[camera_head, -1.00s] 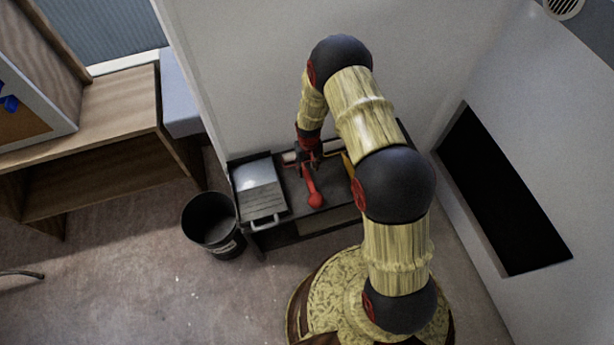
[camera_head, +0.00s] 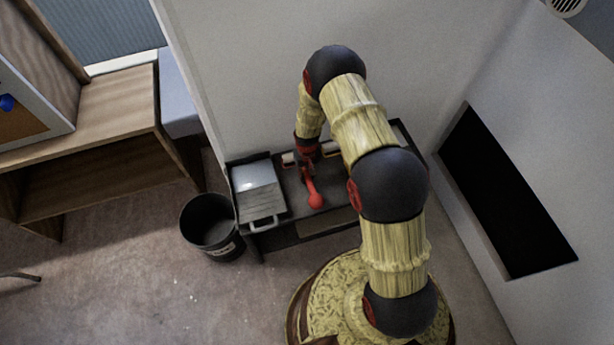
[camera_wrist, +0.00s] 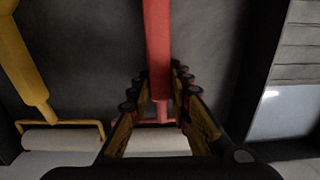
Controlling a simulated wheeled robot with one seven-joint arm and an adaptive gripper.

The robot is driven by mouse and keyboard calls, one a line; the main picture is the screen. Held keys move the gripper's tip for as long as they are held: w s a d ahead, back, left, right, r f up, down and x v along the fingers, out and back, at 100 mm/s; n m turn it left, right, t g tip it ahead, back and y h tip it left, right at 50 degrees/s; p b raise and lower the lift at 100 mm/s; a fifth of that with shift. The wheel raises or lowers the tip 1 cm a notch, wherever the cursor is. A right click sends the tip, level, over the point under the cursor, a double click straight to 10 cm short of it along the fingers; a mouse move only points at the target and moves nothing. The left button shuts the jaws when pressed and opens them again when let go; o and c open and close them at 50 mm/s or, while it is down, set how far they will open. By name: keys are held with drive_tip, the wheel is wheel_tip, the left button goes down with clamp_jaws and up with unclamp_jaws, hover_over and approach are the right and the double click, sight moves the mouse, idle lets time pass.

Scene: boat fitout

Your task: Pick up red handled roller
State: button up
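The red handled roller (camera_head: 314,199) lies on the dark top of a low bench, its red handle pointing toward the front. In the wrist view its red handle (camera_wrist: 158,45) runs down between my two fingers. A pale roller sleeve (camera_wrist: 155,144) shows in part behind the fingers. My gripper (camera_wrist: 159,72) straddles the handle, one finger close on each side. Whether the fingers press on it is not clear. In the head view my gripper (camera_head: 305,170) is low over the bench at the far end of the handle, partly hidden by my arm.
A yellow handled roller (camera_wrist: 22,60) lies beside the red one. A grey metal tray (camera_head: 258,190) stands on the bench's left. A black bucket (camera_head: 210,225) stands on the floor left of the bench (camera_head: 362,190). Walls close in behind and right.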

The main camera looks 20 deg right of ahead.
clamp_jaws()
idle(0.3)
